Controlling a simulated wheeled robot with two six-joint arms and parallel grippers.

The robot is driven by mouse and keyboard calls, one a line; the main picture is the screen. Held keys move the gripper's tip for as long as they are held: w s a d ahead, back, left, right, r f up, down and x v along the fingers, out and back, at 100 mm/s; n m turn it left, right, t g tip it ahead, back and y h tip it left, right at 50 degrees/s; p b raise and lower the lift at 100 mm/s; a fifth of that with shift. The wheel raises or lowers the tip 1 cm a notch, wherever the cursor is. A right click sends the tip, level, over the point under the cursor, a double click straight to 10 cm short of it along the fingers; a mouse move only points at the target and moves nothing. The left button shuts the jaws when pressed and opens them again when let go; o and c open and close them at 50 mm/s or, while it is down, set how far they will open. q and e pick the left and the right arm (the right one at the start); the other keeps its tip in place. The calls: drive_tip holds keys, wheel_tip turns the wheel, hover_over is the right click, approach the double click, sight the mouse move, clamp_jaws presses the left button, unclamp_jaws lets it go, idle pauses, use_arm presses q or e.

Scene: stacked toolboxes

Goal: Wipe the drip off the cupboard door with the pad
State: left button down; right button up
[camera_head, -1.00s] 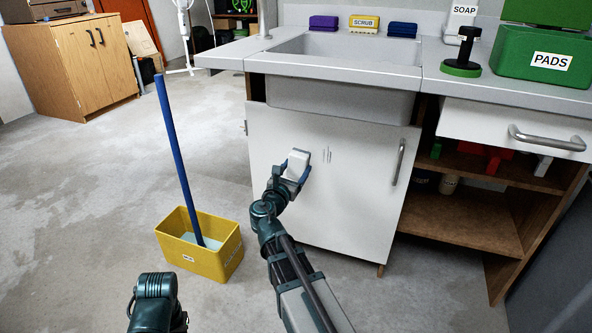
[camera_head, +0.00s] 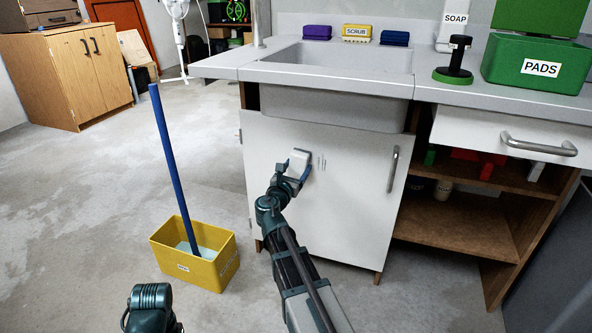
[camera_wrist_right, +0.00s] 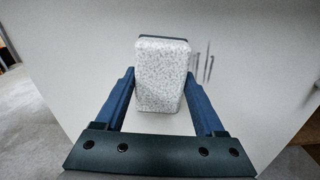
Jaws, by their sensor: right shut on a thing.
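The white cupboard door (camera_head: 345,205) under the sink is shut, with a metal handle (camera_head: 392,169) on its right side. The drip shows as a few thin grey vertical streaks (camera_head: 321,163) on the door. My right gripper (camera_head: 293,175) is shut on the pad (camera_head: 301,160), a white speckled block. In the right wrist view the pad (camera_wrist_right: 161,75) sits between the two blue fingers, at or close to the door. The streaks (camera_wrist_right: 203,68) are just right of the pad there. Whether the pad touches the door I cannot tell. My left gripper is not visible; only part of my left arm shows.
A yellow bucket (camera_head: 205,270) with a blue-handled mop (camera_head: 172,160) stands on the floor at left. On the counter are purple, yellow and blue sponges, a soap dispenser (camera_head: 453,30) and a green PADS box (camera_head: 536,68). Open shelves (camera_head: 460,220) lie right of the door.

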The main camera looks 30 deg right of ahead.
drive_tip(key=shift+x, duration=0.8)
idle(0.9)
drive_tip(key=shift+s+a, duration=0.1)
drive_tip(key=shift+s+d, duration=0.5)
drive_tip(key=shift+d, duration=0.1)
drive_tip(key=shift+s+d, duration=0.45)
drive_tip(key=shift+s, duration=0.2)
drive_tip(key=shift+s+d, duration=0.45)
drive_tip(key=shift+s, duration=0.2)
